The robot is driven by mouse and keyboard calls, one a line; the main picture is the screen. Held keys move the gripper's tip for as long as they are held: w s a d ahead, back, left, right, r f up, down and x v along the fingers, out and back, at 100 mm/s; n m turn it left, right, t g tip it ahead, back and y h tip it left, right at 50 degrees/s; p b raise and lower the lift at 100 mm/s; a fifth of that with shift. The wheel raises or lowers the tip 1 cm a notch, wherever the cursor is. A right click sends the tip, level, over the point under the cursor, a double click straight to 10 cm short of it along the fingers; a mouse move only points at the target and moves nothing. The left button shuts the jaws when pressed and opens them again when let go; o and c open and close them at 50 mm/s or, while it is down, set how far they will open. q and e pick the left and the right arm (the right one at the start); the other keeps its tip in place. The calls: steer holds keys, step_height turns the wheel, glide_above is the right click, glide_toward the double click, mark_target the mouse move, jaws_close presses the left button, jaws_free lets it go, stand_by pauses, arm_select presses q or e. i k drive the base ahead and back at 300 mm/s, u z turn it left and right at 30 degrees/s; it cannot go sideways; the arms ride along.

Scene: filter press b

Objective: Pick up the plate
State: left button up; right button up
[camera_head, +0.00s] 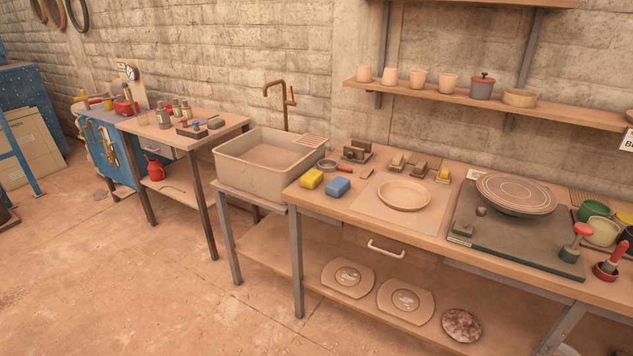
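A round, shallow, pale clay plate (404,195) lies face up on a light square board (370,211) on the workbench, right of the middle of the head view. A larger ringed disc (516,193) sits on a dark green slab to its right. Two plate-like pieces with a round centre, one on the left (348,278) and one on the right (405,301), lie on the bench's lower shelf. Neither of my grippers shows in the view.
A yellow sponge (311,179) and a blue sponge (338,187) lie left of the plate. Small blocks (398,162) stand behind it. A deep sink (266,163) adjoins the bench on the left. Green bowls (594,211) and red-handled tools (611,262) crowd the right end. A cup shelf (470,97) hangs above.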

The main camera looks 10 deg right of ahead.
mark_target(402, 195)
steer(key=u, duration=0.3)
steer(key=i, duration=1.3)
steer(key=z, duration=0.95)
steer(key=i, duration=0.8)
steer(key=z, duration=0.85)
